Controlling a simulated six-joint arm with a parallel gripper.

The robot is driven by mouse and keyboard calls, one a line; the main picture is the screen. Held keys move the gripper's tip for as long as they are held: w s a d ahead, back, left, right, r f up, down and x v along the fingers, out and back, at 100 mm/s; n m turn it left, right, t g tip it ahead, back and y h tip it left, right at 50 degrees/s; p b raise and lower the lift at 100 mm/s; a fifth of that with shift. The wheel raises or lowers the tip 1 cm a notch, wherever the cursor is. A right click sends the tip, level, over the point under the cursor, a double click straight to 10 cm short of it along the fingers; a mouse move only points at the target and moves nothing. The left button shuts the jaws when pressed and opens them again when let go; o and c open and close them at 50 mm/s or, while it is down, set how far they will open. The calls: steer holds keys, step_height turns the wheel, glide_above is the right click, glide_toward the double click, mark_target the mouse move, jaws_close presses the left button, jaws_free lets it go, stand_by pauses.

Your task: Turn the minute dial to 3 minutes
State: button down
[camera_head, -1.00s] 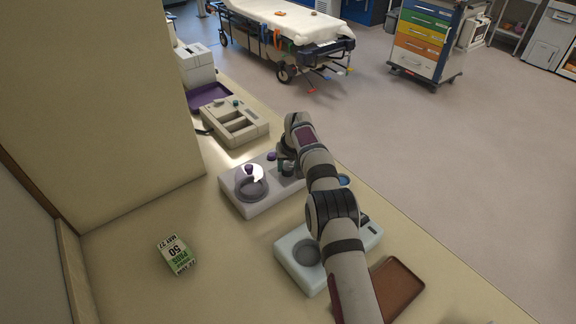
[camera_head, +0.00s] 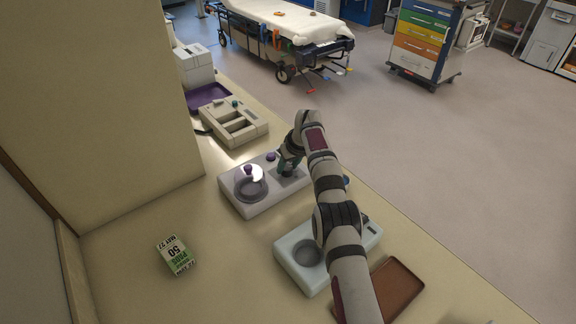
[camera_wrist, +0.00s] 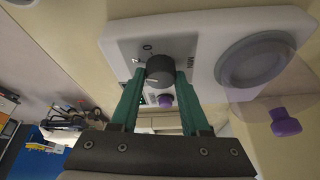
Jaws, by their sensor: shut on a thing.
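The minute dial (camera_wrist: 158,72) is a dark round knob on the panel of a white device (camera_head: 238,203). In the wrist view it sits between the green fingers of my gripper (camera_wrist: 156,82), which is shut on it. The marks around the dial are only partly readable, so its setting cannot be told. In the head view my gripper (camera_head: 288,168) is at the right part of the device, and my wrist partly hides the dial. A round clear-lidded well with a purple knob (camera_head: 248,169) is on the device's left part.
A pale device with a round well (camera_head: 290,262) and a brown tray (camera_head: 403,283) lie nearer. A beige sectioned unit (camera_head: 232,124) and a purple tray (camera_head: 207,97) are farther back. A small printed box (camera_head: 176,255) lies at left, with bare counter around it.

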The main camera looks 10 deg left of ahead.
steer(key=shift+c, duration=1.9)
jaws_free()
steer(key=shift+r, duration=0.1)
steer(key=v, duration=1.5)
steer(key=shift+r, duration=0.3)
steer(key=shift+s, duration=0.1)
